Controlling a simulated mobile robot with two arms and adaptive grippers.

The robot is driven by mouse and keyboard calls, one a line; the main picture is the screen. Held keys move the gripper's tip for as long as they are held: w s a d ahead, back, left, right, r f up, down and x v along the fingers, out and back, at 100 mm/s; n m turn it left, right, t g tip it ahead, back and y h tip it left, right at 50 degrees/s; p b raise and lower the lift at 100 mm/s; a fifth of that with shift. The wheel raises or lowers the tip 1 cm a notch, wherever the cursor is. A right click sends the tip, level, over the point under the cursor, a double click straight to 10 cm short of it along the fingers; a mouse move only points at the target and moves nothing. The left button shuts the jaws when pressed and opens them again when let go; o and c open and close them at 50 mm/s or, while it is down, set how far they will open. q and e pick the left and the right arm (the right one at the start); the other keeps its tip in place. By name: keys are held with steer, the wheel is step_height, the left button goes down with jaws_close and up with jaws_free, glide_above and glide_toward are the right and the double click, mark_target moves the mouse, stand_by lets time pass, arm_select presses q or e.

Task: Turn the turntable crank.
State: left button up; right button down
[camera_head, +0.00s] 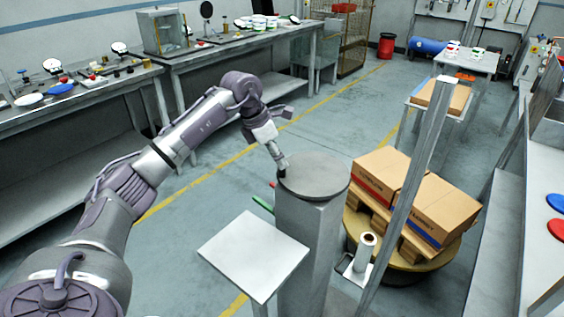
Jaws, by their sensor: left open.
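The turntable (440,262) is a round yellow-brown disc low on the floor at right, bearing a wooden pallet and cardboard boxes (432,208). A grey pedestal (305,240) with a round grey top (314,176) stands left of it. I cannot clearly make out the crank; a red piece (272,184) and a green piece (262,204) stick out at the pedestal's left side. My left gripper (282,168) is open and points down at the left rim of the round top; I cannot tell whether it touches. My right gripper is not in view.
A slanted pale panel (254,256) stands in front of the pedestal. A grey upright post (410,190) and a white wrap roll (364,247) stand beside the turntable. Workbenches (180,75) line the back left, with clear floor between.

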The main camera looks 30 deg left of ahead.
mark_target(282, 176)
arm_select(q)
steer(key=shift+x, duration=1.8)
jaws_close()
